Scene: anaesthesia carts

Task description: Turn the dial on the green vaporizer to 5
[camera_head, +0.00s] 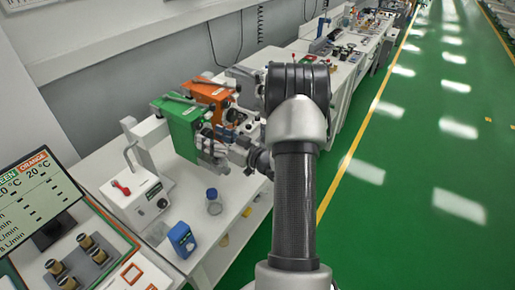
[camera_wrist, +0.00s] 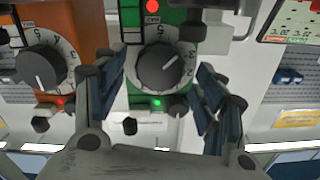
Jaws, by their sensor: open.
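The green vaporizer (camera_head: 183,124) stands on the white bench in the head view, beside the orange vaporizer (camera_head: 208,91). In the wrist view the green vaporizer's front (camera_wrist: 136,66) is at the centre. Its black dial (camera_wrist: 160,67) has a white mark pointing to the upper right. A green light glows below the dial. My gripper (camera_wrist: 162,92) is open, one finger on each side of the dial, not visibly touching it. In the head view my arm partly hides the gripper.
In the wrist view the orange vaporizer's dial (camera_wrist: 41,66) is close to the left finger. In the head view a blue-capped jar (camera_head: 213,202), a blue device (camera_head: 182,239) and a white machine (camera_head: 137,193) stand on the bench. A monitor (camera_head: 33,197) is at left. Green floor is clear at right.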

